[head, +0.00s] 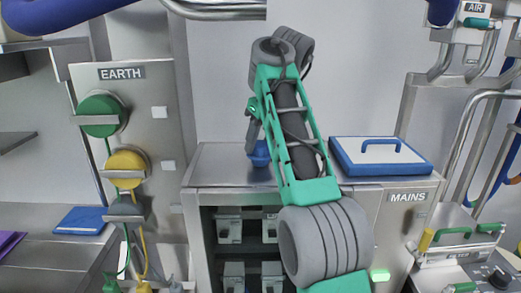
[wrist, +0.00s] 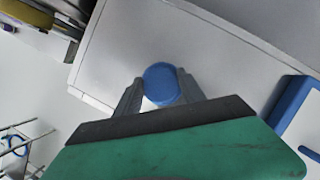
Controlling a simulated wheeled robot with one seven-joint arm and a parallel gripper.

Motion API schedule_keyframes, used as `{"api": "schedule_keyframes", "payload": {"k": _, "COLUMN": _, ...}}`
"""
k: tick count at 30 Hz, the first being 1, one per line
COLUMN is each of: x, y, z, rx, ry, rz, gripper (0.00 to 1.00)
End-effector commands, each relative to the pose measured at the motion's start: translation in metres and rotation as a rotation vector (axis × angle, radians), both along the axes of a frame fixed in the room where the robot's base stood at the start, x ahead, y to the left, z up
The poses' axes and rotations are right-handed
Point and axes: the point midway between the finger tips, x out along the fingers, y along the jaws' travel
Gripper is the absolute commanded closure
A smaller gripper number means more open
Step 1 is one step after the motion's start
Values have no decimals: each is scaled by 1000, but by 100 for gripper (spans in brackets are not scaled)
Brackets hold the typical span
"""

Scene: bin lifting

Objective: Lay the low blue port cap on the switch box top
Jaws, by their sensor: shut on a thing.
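The low blue port cap (head: 260,154) is round and sits between the fingers of my gripper (head: 254,144). In the wrist view the cap (wrist: 161,84) shows as a blue disc, with a grey finger on each side, so my gripper (wrist: 160,78) is shut on it. The switch box top (head: 218,168) is a flat grey surface, and the cap is over its middle part. The top (wrist: 115,50) also lies behind the cap in the wrist view. I cannot tell whether the cap touches it. My arm hides part of the top to the right of the cap.
A blue-rimmed white lid with a handle (head: 380,156) lies on the right part of the top. The EARTH panel (head: 155,190) with round knobs stands to the left. The left part of the top is clear. Pipes (head: 470,130) stand at the right.

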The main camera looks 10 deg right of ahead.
Motion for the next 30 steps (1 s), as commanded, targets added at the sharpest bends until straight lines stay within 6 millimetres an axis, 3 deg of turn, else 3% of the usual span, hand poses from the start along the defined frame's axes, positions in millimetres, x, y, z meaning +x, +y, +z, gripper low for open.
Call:
{"api": "schedule_keyframes", "payload": {"k": 10, "x": 0, "y": 0, "z": -6, "rx": 0, "ry": -2, "rz": 1, "gripper": 100}}
{"api": "schedule_keyframes", "payload": {"k": 11, "x": 0, "y": 0, "z": -5, "rx": -1, "ry": -3, "rz": 0, "gripper": 50}}
{"api": "schedule_keyframes", "payload": {"k": 18, "x": 0, "y": 0, "z": -4, "rx": 0, "ry": -2, "rz": 1, "gripper": 31}}
{"api": "schedule_keyframes", "payload": {"k": 26, "x": -1, "y": 0, "z": -2, "rx": -1, "ry": -3, "rz": 0, "gripper": 31}}
{"api": "schedule_keyframes", "payload": {"k": 30, "x": -6, "y": -4, "z": 19, "rx": 0, "ry": -6, "rz": -1, "gripper": 31}}
